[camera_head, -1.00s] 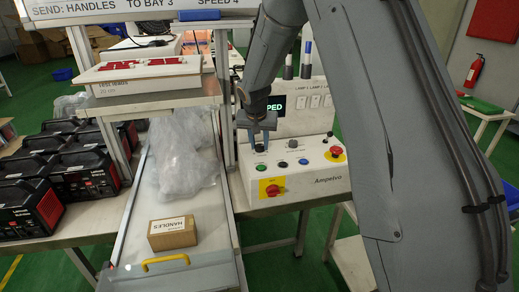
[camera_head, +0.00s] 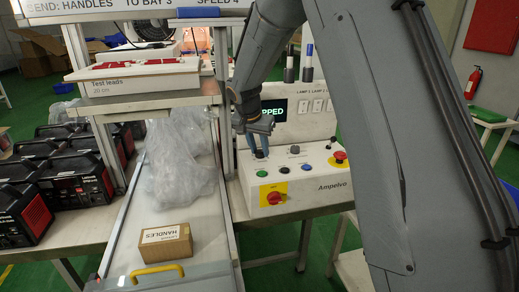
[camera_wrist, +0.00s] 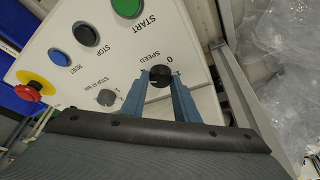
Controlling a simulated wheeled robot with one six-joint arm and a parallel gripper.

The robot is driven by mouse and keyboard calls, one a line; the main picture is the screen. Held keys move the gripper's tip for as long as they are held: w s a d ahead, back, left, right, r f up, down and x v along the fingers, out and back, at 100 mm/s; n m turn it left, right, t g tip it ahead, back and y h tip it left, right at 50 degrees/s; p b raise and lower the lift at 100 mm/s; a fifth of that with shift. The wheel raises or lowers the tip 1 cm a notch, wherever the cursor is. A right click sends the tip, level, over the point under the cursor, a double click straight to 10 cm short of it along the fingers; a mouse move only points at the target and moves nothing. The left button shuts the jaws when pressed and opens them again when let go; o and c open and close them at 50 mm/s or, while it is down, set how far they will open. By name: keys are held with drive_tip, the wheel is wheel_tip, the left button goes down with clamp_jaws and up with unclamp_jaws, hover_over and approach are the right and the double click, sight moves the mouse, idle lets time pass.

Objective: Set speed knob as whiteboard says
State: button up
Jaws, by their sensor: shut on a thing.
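The whiteboard strip (camera_head: 130,8) at the top of the head view reads "SEND: HANDLES TO BAY 3 SPEED 4"; its top edge is cut off. The black speed knob (camera_wrist: 159,77) sits on the white control panel (camera_wrist: 125,58) under the upside-down label "SPEED". A "0" and a "1" show beside it; other marks are hidden and its pointer is unclear. My gripper (camera_wrist: 159,84) has one blue finger on each side of the knob and is shut on it.
The panel also carries a green START button (camera_wrist: 127,5), a STOP button (camera_wrist: 86,34), a red emergency stop (camera_head: 340,156) and a red rotary switch (camera_head: 274,198). A screen (camera_head: 274,110) shows "PPED". A conveyor (camera_head: 205,215) with a HANDLES box (camera_head: 165,242) lies left.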

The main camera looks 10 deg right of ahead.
drive_tip(key=o, duration=1)
drive_tip(key=shift+o, duration=0.2)
drive_tip(key=shift+r, duration=0.1)
drive_tip(key=b+v, duration=0.1)
drive_tip(key=v, duration=0.6)
drive_tip(key=shift+r, duration=0.3)
drive_tip(key=shift+s+a, duration=0.1)
drive_tip(key=shift+s, duration=0.05)
